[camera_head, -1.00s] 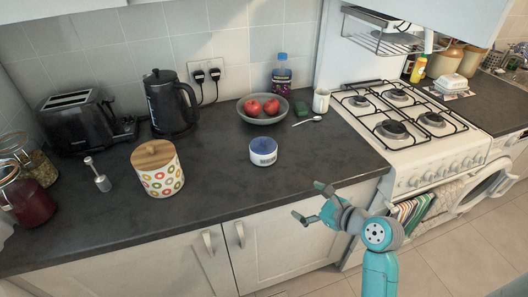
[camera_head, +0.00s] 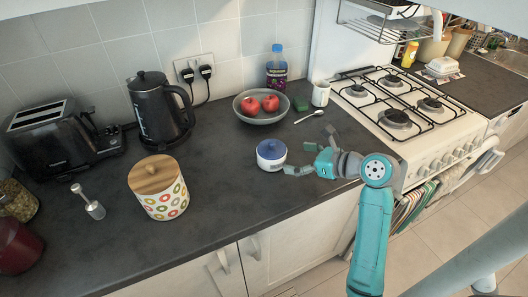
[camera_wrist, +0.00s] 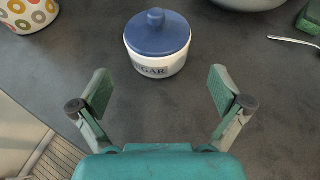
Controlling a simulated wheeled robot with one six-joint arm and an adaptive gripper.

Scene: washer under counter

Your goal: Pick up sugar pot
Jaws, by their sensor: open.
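The sugar pot (camera_head: 271,155) is a small white pot with a blue knobbed lid, upright on the dark counter. In the wrist view the sugar pot (camera_wrist: 157,48) shows dark lettering and stands ahead of my gripper, roughly centred between the fingers. My gripper (camera_head: 308,152) is open and empty over the counter's front part, just right of the pot. In the wrist view my gripper (camera_wrist: 163,92) has its fingers spread wide, and the pot lies beyond the fingertips, apart from them.
A grey bowl with red apples (camera_head: 261,106) stands behind the pot, with a spoon (camera_head: 309,117) and white mug (camera_head: 320,93) to its right. A patterned canister (camera_head: 159,187) stands left. The gas hob (camera_head: 396,105) is at right. Counter around the pot is clear.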

